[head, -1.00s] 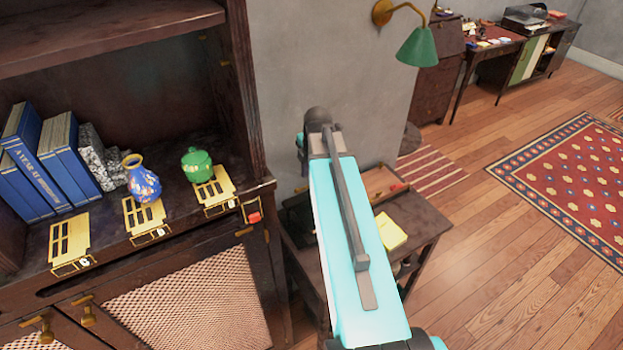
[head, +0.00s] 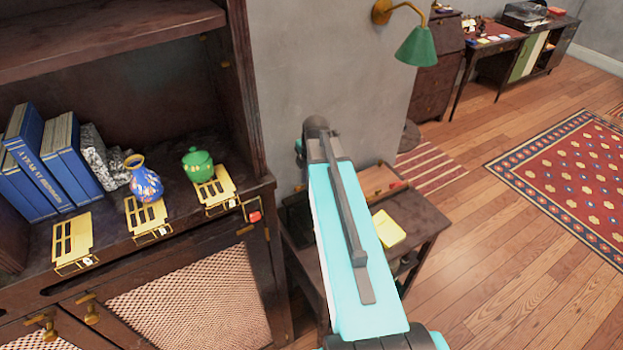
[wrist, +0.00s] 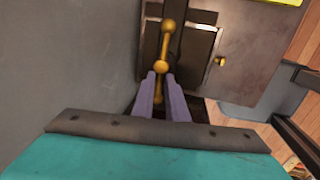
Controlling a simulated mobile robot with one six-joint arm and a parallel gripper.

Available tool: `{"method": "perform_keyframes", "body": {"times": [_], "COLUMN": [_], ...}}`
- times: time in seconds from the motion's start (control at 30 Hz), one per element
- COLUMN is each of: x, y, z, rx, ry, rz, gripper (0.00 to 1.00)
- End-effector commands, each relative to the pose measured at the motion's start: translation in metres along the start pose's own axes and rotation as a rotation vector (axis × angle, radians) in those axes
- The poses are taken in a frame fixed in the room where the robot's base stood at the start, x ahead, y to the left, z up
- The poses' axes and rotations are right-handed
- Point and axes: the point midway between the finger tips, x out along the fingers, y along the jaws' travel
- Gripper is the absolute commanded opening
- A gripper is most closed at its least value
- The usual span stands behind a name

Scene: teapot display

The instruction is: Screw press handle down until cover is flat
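The press handle (wrist: 161,67) is a brass bar with round knobs, seen from above in the wrist view over a dark press plate (wrist: 190,48). My gripper (wrist: 160,78) has two grey-purple fingers just below the handle's middle knob, one on each side of the bar's lower arm. Whether they touch the bar is not clear. The cover's tilt cannot be made out from above. In the head view my turquoise arm hides the press and my gripper.
A small dark desk (head: 425,222) stands by the grey wall, with a yellow pad (head: 388,229) on it. The cabinet at left holds books (head: 45,165), a blue vase (head: 143,180) and a green teapot (head: 198,163). Open floor lies to the right.

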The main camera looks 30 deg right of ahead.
Motion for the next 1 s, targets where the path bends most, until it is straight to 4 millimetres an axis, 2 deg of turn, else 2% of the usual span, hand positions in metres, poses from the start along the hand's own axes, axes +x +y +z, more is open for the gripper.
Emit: {"method": "perform_keyframes", "body": {"times": [0.17,0.2,0.4,1.0], "x": [0.0,0.001,0.0,0.001], "y": [-0.001,0.002,0.0,0.002], "z": [0.002,0.02,0.005,0.003], "rx": [0.0,0.003,0.01,0.107], "ry": [-0.006,-0.007,-0.013,-0.033], "rz": [-0.002,-0.003,0.002,0.002], "gripper": [0.0,0.0,0.0,0.0]}}
